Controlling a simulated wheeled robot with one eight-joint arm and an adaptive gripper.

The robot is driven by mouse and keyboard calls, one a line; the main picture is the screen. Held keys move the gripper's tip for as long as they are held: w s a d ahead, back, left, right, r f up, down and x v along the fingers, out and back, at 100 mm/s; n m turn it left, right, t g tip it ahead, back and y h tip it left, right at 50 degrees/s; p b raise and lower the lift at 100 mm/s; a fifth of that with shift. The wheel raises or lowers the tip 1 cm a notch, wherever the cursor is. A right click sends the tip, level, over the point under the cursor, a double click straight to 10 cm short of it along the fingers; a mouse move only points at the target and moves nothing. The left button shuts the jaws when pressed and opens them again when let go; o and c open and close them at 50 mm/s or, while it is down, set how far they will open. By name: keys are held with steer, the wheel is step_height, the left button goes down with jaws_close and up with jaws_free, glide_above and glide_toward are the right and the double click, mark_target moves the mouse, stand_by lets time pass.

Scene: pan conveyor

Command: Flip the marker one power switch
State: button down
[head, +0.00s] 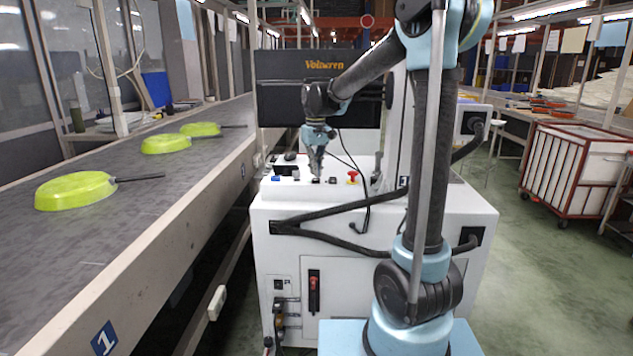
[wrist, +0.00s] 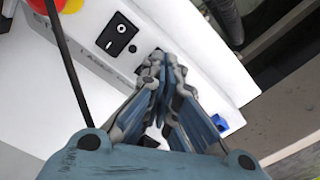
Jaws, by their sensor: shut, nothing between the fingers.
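The black rocker power switch (wrist: 117,35) sits on the white sloped panel in the wrist view, with white marks on its face. It also shows small and dark on the machine top in the head view (head: 332,180), left of the red stop button. My gripper (wrist: 160,62) is shut and empty, fingertips together, a little to the lower right of the switch in the wrist view. In the head view, my gripper (head: 317,172) points down over the panel. Whether the fingertips touch the panel I cannot tell. The fingers hide part of the panel and its printed label.
A red stop button (head: 352,175) on a yellow base stands beside the switch. A blue part (wrist: 221,122) lies on the panel's other side. A black cable crosses near the button. The conveyor (head: 100,250) with green pans (head: 75,190) runs at left.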

mark_target(316, 180)
steer(key=shift+f, duration=1)
stand_by(1.0)
steer(key=shift+r, duration=3.5)
steer(key=s+d+f+m, duration=0.1)
steer(key=s+d, duration=0.8)
steer(key=s+d+f+m, duration=0.1)
steer(key=s+d+f, duration=0.3)
steer(key=s, duration=0.3)
steer(key=s+d+f+m+t, duration=0.1)
steer(key=s+d+f+m, duration=0.1)
steer(key=s+d+f, duration=0.2)
steer(key=s+d+f+m+t, duration=0.1)
steer(key=s+d+f, duration=0.3)
steer(key=s+f, duration=0.5)
steer(key=s, duration=0.2)
steer(key=shift+s+d, duration=0.35)
steer(key=shift+d, duration=0.05)
